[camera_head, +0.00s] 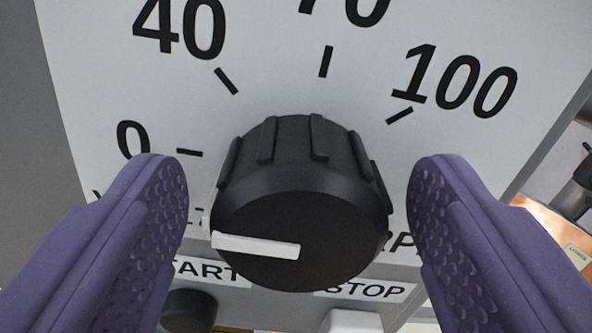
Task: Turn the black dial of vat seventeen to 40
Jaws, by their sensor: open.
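The black dial (300,190) sits in the middle of the view on a pale panel (265,30). Its white pointer (255,245) lies on the left of its front face and points left, towards the side of the 0 mark. The printed 40 (180,27) is at the upper left, with its tick (227,81) above and left of the dial. My gripper (296,185) is open, with one purple finger on each side of the dial. Gaps show between both fingers and the dial. The vat's number cannot be read clearly.
The scale also shows 0 (133,139), 70 and 100 (455,82). START and STOP (367,291) labels lie below, with a dark button (188,311) and a white button (354,321). The panel's right edge slopes down; a copper-coloured surface (555,222) lies beyond.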

